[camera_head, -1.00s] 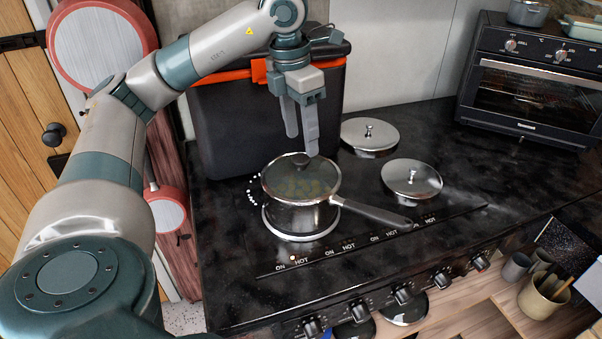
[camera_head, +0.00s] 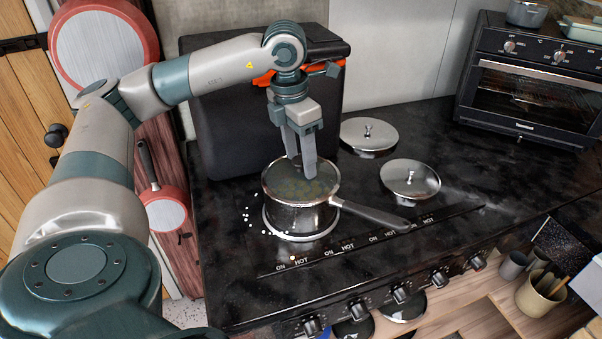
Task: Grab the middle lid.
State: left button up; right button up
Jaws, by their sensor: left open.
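A pot (camera_head: 302,219) with a long handle stands on the left of the black stovetop. A glass lid (camera_head: 279,186) with a metal rim covers it, and food shows dimly through the glass. Two shiny metal lids lie on the stove, one at the back (camera_head: 381,133) and one to the right (camera_head: 424,181). My left gripper (camera_head: 301,168) points down over the glass lid, open, with its fingertips at the height of the lid's knob. The knob is hidden by the fingers, and I cannot tell whether they touch it. My right gripper is out of view.
A large dark box (camera_head: 229,127) with an orange trim stands close behind the pot and my left arm. A toaster oven (camera_head: 535,92) stands at the back right. The stovetop (camera_head: 480,150) is clear to the right of the lids. Knobs line the front edge.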

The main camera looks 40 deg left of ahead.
pick_arm(q)
jog(key=shift+c, duration=0.6)
grip_shut()
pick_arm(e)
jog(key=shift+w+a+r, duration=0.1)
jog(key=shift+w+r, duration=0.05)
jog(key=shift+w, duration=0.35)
pick_arm(q)
jog(key=shift+r, duration=0.1)
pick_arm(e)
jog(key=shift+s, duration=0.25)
